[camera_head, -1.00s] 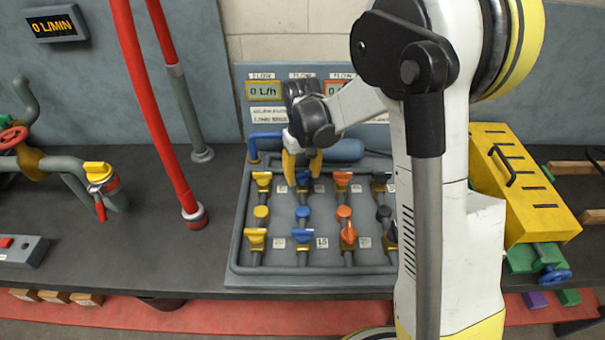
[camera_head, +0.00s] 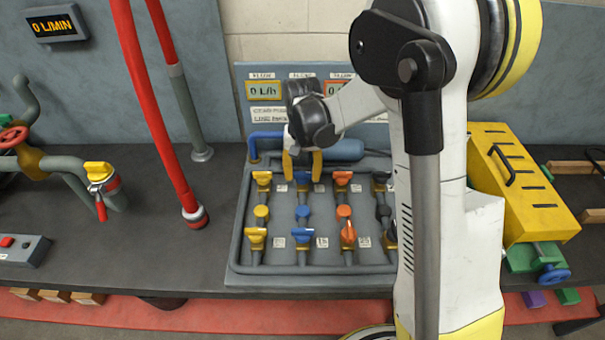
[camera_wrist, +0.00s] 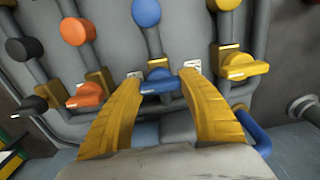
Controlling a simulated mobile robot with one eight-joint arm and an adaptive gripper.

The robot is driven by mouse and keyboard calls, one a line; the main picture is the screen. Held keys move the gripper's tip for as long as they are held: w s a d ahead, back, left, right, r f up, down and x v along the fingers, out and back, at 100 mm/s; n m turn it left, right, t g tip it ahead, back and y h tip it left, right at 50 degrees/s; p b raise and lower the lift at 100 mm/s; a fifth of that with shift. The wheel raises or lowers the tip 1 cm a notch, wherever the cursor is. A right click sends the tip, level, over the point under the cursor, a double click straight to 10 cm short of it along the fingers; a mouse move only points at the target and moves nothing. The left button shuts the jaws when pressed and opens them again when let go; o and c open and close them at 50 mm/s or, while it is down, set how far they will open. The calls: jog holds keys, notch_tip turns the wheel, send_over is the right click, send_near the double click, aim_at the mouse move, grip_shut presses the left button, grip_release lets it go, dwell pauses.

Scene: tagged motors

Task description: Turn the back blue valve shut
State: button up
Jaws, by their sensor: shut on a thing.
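The back blue valve (camera_head: 302,178) is in the back row of the pipe panel, second from the left. In the wrist view its blue handle (camera_wrist: 160,80) lies between my two yellow fingertips, roughly crosswise to its pipe. My gripper (camera_head: 303,170) reaches down from behind the panel, shut on this handle; it also shows in the wrist view (camera_wrist: 162,90). The front blue valve (camera_head: 302,236) stands on the same pipe, with a round blue knob (camera_head: 302,212) between the two.
Yellow valves (camera_head: 263,180) stand to the left and orange valves (camera_head: 343,179) to the right, close by. Black valves are partly hidden by my arm. A blue-grey cylinder (camera_head: 342,149) lies behind the panel. A display (camera_head: 264,90) stands at the back.

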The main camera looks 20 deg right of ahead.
aim_at(303, 173)
jog(key=o, duration=1.2)
notch_tip(303, 173, up, 12)
jog(key=s+r+n+t, duration=0.1)
jog(key=s+t, duration=0.1)
jog(key=s, duration=0.4)
jog(key=s+r+n+t, duration=0.1)
jog(key=s+r+t, duration=0.1)
jog(key=s, duration=0.5)
jog(key=s+r+n+t, duration=0.1)
jog(key=s+t, duration=0.2)
jog(key=s, duration=0.4)
jog(key=shift+r+n, duration=0.35)
jog(key=shift+n, duration=0.05)
